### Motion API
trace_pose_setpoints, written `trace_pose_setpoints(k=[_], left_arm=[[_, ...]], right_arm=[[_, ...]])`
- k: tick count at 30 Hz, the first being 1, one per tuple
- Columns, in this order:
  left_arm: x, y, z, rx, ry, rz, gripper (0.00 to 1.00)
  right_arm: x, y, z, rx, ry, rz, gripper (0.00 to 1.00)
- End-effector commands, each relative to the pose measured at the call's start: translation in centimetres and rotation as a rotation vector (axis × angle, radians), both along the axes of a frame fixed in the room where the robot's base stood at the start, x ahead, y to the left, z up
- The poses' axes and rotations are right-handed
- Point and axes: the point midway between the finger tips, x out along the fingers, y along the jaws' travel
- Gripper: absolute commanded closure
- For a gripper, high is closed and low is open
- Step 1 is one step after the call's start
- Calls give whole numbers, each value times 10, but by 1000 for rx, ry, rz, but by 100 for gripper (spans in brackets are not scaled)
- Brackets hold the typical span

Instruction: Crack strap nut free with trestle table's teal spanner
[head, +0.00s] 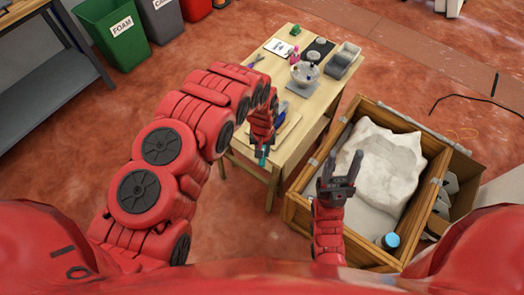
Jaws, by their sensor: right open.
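The trestle table (327,96) is a light wooden bench at upper centre. My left gripper (262,150) is at its near edge, pointing down and mostly hidden by its own red wrist. A small teal piece (262,158) shows at its tip. It may be the spanner, but its shape and whether the fingers close on it are unclear. My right gripper (341,172) is open and empty, its two dark fingers pointing up in the picture over the left part of a wooden crate (296,206). I cannot make out the strap nut.
The crate holds a pale, lumpy block (380,165) and a blue-capped cylinder (390,241). Grey bins (350,53), a white container (305,73) and small tools stand on the table. A grey shelf (45,90) and labelled bins (113,30) stand at upper left.

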Motion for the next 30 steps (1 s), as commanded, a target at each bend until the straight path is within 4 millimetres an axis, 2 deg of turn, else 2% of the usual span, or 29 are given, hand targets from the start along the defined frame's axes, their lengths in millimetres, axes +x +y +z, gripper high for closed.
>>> trace_pose_setpoints(k=[18, 30], left_arm=[[2, -22, -2, 0, 0, 173, 100], [2, -25, 0, 1, 0, 199, 100]], right_arm=[[0, 0, -23, 0, 0, 0, 50], [0, 0, -24, 0, 0, 0, 50]])
